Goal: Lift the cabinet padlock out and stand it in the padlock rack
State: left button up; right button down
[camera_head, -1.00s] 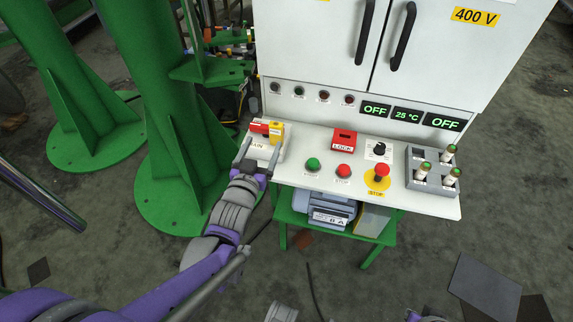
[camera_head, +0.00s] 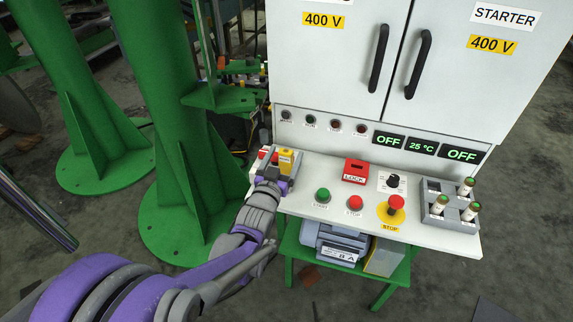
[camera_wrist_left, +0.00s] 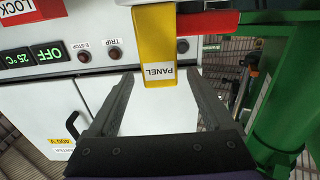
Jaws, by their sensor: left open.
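A yellow padlock (camera_head: 286,160) labelled PANEL is at the red switch handle (camera_head: 263,154) on the left end of the white console. In the left wrist view the padlock (camera_wrist_left: 157,48) hangs large in front of the red handle (camera_wrist_left: 215,22). My left gripper (camera_head: 271,166) is open at the padlock. Its fingertips (camera_wrist_left: 159,76) stand either side of the padlock's labelled end, with gaps showing. The padlock's shackle is hidden. A red holder marked LOCK (camera_head: 356,171), apparently the padlock rack, stands mid-console. My right gripper is out of view.
Right of the padlock are green and red buttons (camera_head: 322,195), a black knob (camera_head: 393,182), a red emergency stop (camera_head: 396,203) and a grey fuse tray (camera_head: 432,208). The cabinet front (camera_head: 345,95) rises behind. A green column (camera_head: 165,130) stands to the left.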

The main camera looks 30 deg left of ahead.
pick_arm(q)
jog(key=shift+x, duration=0.85)
jog(key=shift+s, duration=0.1)
jog(key=shift+c, duration=0.2)
grip_shut()
jog(key=shift+r, duration=0.1)
